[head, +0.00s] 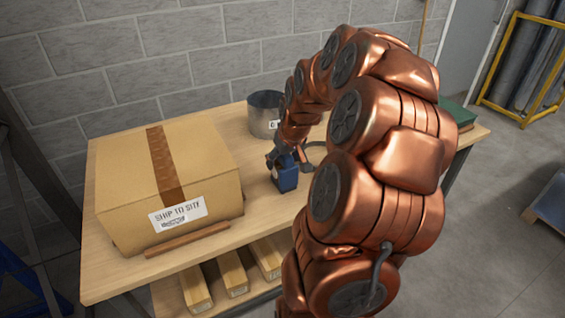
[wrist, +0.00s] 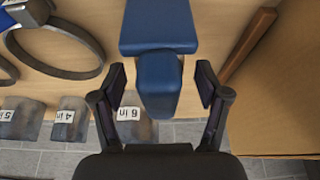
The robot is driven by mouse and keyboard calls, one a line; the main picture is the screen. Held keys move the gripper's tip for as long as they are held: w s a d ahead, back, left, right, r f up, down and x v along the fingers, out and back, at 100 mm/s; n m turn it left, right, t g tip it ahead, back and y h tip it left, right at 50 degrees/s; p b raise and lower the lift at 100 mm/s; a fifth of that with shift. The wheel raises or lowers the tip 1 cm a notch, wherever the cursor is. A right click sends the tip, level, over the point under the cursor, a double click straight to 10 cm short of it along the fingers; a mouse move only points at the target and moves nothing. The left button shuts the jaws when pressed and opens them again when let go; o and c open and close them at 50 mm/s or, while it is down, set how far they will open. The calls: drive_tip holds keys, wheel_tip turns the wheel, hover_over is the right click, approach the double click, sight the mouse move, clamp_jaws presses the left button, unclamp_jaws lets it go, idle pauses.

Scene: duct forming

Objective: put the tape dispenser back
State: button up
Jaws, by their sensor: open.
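The tape dispenser appears as a blue body with a narrower blue handle. In the head view this blue tape dispenser (head: 286,179) stands on the table, right of the cardboard box. In the wrist view the tape dispenser (wrist: 158,22) is at top centre, with its narrower part reaching down between my fingers. My gripper (wrist: 161,84) is open, one finger on each side of that part, with gaps visible on both sides. In the head view my gripper (head: 281,158) is at the top of the blue body, partly hidden by my arm.
A taped cardboard box (head: 180,187) fills the table's left, with a wooden strip (head: 187,241) in front. A grey metal cylinder (head: 264,112) stands behind my gripper. A dark ring (wrist: 58,25) and several size-labelled grey pieces (wrist: 70,122) show in the wrist view.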

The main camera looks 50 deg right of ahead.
drive_tip(key=b+v, duration=0.2)
drive_tip(key=v, duration=0.8)
drive_tip(key=shift+a+r, duration=0.1)
drive_tip(key=shift+r, duration=0.05)
drive_tip(key=s+a+f+n+g+y, duration=0.1)
drive_tip(key=s+a+f+n+g, duration=0.3)
drive_tip(key=a, duration=0.9)
drive_tip(key=s+a+f+m+y, duration=0.1)
drive_tip(key=s+a, duration=0.5)
drive_tip(key=a, duration=0.7)
drive_tip(key=s+a+f+g, duration=0.1)
drive_tip(key=s+a, duration=0.1)
drive_tip(key=s, duration=0.3)
drive_tip(key=s+a+f+g, duration=0.1)
drive_tip(key=s+a+f, duration=0.1)
drive_tip(key=s, duration=0.3)
drive_tip(key=shift+s+a+f+n+h, duration=0.15)
drive_tip(key=shift+a+f+n+h, duration=0.2)
drive_tip(key=shift+a, duration=0.25)
drive_tip(key=shift+r, duration=0.1)
wheel_tip(320, 180, up, 3)
drive_tip(key=shift+f+p, duration=0.2)
drive_tip(key=shift+p, duration=0.95)
